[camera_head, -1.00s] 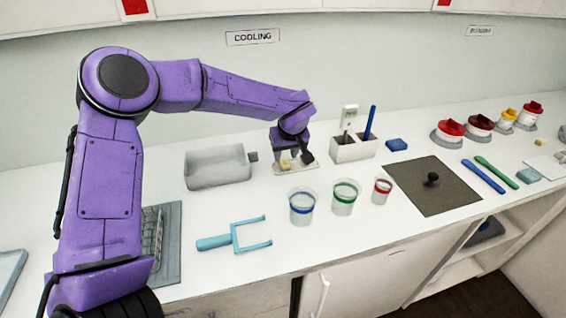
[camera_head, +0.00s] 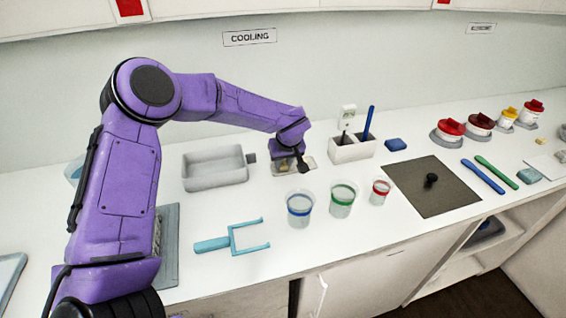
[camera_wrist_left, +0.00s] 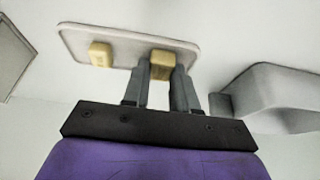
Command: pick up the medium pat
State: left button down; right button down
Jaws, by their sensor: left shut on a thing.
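A pale tray (camera_head: 309,167) lies on the counter at the back, right of the grey tub. It also shows in the left wrist view (camera_wrist_left: 122,41). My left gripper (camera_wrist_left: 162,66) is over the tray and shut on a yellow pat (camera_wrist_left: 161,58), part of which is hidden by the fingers. A second yellow pat (camera_wrist_left: 101,54) sits on the tray to the left and looks smaller. Which size the gripped pat is, I cannot tell for sure. In the head view my left gripper (camera_head: 286,166) covers part of the tray. My right gripper is not in view.
A grey tub (camera_head: 215,168) stands left of the tray. A white holder (camera_head: 351,150) with tools is to its right. Clear cups with blue (camera_head: 299,208), green (camera_head: 343,199) and red (camera_head: 381,192) bands stand in front. A turquoise fork-like tool (camera_head: 230,240) lies nearer.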

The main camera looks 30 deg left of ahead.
pick_arm(q)
jog(key=shift+r, duration=0.45)
jog(key=s+d+r+b, duration=0.2)
jog(key=s+d+r, duration=0.5)
jog(key=s+r, duration=0.5)
jog(key=shift+b, duration=0.35)
